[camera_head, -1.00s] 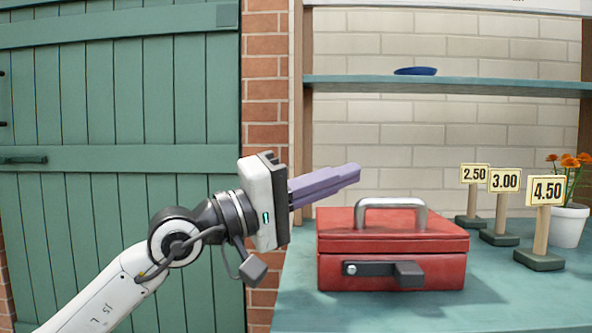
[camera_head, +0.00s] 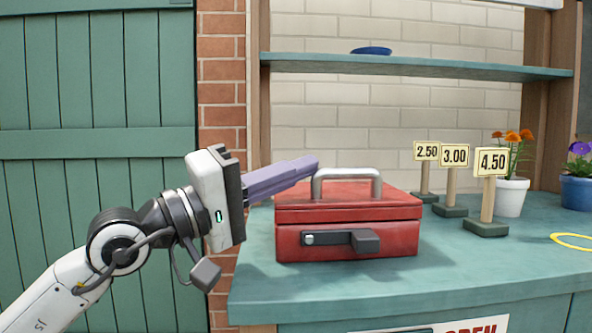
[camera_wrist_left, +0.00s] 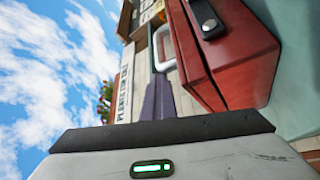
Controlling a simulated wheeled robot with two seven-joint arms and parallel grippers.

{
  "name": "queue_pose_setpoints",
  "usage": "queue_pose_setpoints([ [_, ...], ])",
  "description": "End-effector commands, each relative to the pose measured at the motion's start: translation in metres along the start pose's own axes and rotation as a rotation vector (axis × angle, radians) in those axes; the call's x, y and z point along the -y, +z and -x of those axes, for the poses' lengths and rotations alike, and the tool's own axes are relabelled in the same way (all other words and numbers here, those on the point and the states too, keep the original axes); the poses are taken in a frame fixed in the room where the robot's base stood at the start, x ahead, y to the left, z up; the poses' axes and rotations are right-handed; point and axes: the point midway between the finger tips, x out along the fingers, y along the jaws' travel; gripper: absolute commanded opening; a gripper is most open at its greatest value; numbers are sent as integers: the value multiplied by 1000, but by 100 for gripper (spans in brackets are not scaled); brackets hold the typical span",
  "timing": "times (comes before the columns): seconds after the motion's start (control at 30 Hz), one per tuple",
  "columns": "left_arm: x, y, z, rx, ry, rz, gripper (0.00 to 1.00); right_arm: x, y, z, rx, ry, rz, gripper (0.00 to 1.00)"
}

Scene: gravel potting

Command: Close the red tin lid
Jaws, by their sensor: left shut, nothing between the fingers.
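The red tin (camera_head: 346,243) stands on the green counter, its front facing me with a dark latch (camera_head: 340,239). Its red lid (camera_head: 390,208) lies down on the body, with a seam visible between them; I cannot tell whether it is fully seated. A grey metal handle (camera_head: 347,174) stands on the lid. My left gripper (camera_head: 312,163) is shut and empty, its purple fingers reaching over the tin's upper left side near the handle. Contact with the lid is unclear. The left wrist view shows the fingers (camera_wrist_left: 158,100) beside the tin (camera_wrist_left: 236,45). My right gripper is out of view.
Price signs (camera_head: 455,157) and a white pot of orange flowers (camera_head: 511,196) stand right of the tin. A blue pot (camera_head: 576,190) and a yellow ring (camera_head: 573,241) are farther right. A shelf (camera_head: 430,69) with a blue dish (camera_head: 371,50) is above. The front counter (camera_head: 450,270) is clear.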

Motion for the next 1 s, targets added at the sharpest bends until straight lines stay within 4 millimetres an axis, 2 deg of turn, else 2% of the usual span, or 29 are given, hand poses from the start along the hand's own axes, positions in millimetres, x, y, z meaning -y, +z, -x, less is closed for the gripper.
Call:
queue_pose_setpoints([
  [0.03,4,7,-1,14,-9,6,0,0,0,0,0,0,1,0],
  [0.2,-1,3,-1,13,-10,4,0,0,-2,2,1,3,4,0],
  [0.43,-36,-32,2,-11,-9,-4,0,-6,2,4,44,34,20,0],
  [0.47,-23,-30,13,-11,-15,2,0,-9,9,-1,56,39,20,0],
  [0.5,-19,-32,23,-11,-15,1,0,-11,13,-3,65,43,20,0],
  [0.7,-1,-38,63,-12,-11,2,0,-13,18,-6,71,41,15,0],
  [0.83,6,-42,80,-13,-8,1,0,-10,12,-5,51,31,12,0],
  [1.0,9,-42,91,-14,7,29,0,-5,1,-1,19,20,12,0],
])
